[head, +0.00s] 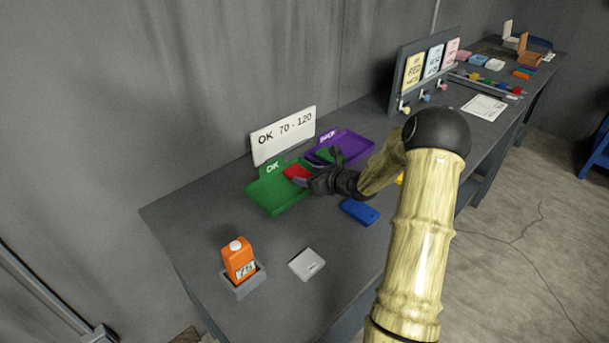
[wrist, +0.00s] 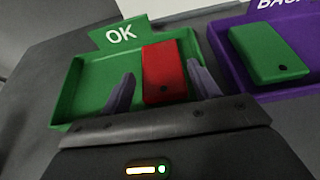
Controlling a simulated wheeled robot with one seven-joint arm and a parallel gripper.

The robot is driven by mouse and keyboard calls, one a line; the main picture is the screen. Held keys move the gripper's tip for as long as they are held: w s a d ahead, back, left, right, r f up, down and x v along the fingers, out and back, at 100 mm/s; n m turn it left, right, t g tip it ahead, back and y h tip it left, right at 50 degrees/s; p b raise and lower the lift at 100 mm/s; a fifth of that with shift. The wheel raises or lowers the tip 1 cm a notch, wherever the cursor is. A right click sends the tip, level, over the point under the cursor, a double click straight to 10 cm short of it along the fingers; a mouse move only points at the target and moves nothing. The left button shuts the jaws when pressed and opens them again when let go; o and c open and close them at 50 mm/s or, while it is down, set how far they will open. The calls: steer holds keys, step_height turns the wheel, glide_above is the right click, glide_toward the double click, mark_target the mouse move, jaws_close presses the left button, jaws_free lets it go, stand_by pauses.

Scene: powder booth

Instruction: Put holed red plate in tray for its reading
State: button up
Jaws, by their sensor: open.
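The holed red plate (wrist: 165,72) lies in the right part of the green OK tray (wrist: 90,88), with its small dark hole at the near end. My gripper (wrist: 161,85) is open, with one finger on each side of the plate. In the head view the red plate (head: 296,172) is partly hidden by my gripper (head: 312,180) over the tray's right side. The orange gauge (head: 237,258) stands in a grey holder at the table's near left and shows what looks like 75. A sign (head: 284,135) behind the trays reads "OK 70 - 120".
A purple BACK tray (head: 352,142) beside the OK tray holds a green holed plate (wrist: 268,52). A blue plate (head: 360,212) and a white plate (head: 307,264) lie on the table in front. A board with cards (head: 425,75) stands farther back.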

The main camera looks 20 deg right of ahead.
steer(key=v, duration=0.9)
steer(key=shift+c, duration=0.4)
stand_by(1.7)
